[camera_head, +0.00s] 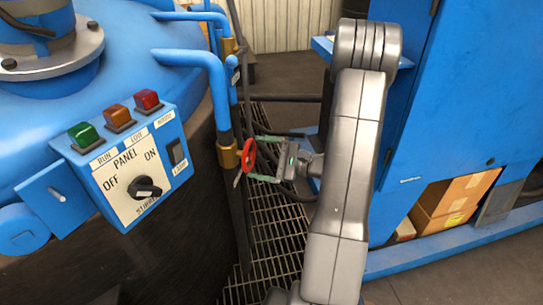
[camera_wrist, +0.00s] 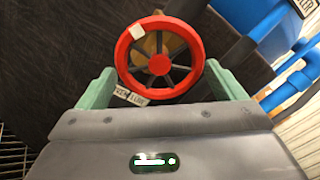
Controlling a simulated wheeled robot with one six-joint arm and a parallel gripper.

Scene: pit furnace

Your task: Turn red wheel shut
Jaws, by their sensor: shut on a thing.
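The red wheel (camera_head: 247,155) is a small spoked handwheel on a brass valve body (camera_head: 228,155) on the pipe beside the furnace. In the wrist view the wheel (camera_wrist: 160,63) faces me, with a pale patch at its upper left rim. My gripper (camera_head: 254,158) has its green fingers on two opposite sides of the rim and is shut on the wheel. In the wrist view the fingers of my gripper (camera_wrist: 162,68) stand left and right of it. A small label tag (camera_wrist: 130,96) shows near the lower left rim, its text partly hidden.
A control panel (camera_head: 125,170) with green, orange and red lamps and a black knob sits on the left. Blue pipes (camera_head: 215,75) rise behind the wheel. A blue cabinet (camera_head: 450,110) with cardboard boxes (camera_head: 450,200) stands on the right. Metal grating (camera_head: 275,240) lies below.

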